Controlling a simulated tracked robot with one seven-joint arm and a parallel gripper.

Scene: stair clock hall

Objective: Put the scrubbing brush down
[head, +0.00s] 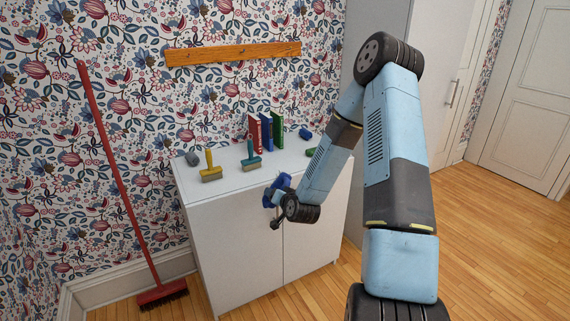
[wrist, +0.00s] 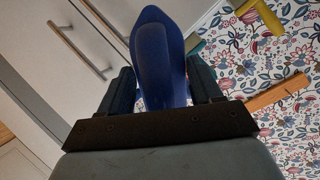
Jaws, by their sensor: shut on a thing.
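My gripper (head: 275,203) is in front of the white cabinet's front edge, close to the level of its top. It is shut on a blue, rounded, elongated thing, which I take for the scrubbing brush (head: 280,182). In the wrist view the brush (wrist: 160,55) sits between the two dark fingers of my gripper (wrist: 162,85) and sticks out beyond them. Its bristles cannot be made out. The brush appears apart from the cabinet top (head: 225,181), though the gap is hard to judge.
On the cabinet top stand a yellow-handled brush (head: 210,168), a teal-handled brush (head: 251,158), several upright books (head: 266,133), a grey-green lump (head: 192,159) and a small blue object (head: 305,133). The front left top is bare. A red broom (head: 120,185) leans on the wall.

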